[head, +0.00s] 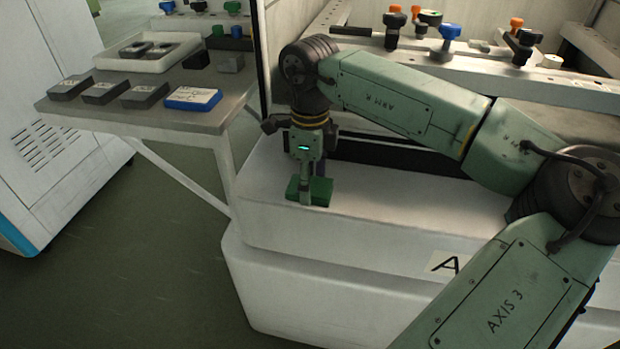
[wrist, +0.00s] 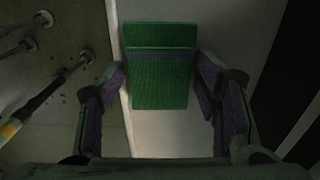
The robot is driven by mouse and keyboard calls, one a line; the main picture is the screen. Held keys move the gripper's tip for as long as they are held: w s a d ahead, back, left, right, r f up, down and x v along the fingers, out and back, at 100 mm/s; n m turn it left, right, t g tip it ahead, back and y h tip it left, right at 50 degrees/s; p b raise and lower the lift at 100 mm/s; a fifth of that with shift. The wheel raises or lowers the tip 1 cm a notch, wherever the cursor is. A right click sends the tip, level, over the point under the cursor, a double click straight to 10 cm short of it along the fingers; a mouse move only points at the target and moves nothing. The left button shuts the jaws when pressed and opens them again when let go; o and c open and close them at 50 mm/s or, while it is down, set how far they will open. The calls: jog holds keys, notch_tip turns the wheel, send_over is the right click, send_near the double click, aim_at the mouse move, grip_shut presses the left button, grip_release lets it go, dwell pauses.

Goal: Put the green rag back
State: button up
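The green rag (head: 319,191) is a folded rectangular pad lying on the white ledge (head: 262,195) of the machine. In the wrist view the rag (wrist: 160,80) shows a dark stripe across it and lies between my two fingers. My gripper (head: 308,190) points down at the rag in the head view. In the wrist view my gripper (wrist: 160,92) has its fingers apart, one on each side of the rag, with narrow gaps visible. The underside of the rag is hidden.
A grey side table (head: 140,118) at the left holds several dark blocks, a blue-edged block (head: 193,98) and a white tray (head: 155,62). Clamps with coloured knobs (head: 449,32) stand on the machine's rail behind my arm. A sheet marked A (head: 444,264) is on the ledge's front.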

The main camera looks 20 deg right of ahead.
jog(key=shift+o, duration=1)
jog(key=shift+r+p, duration=0.3)
notch_tip(320, 180, up, 12)
jog(key=shift+a+f, duration=0.1)
jog(key=shift+f, duration=0.05)
dwell(0.8)
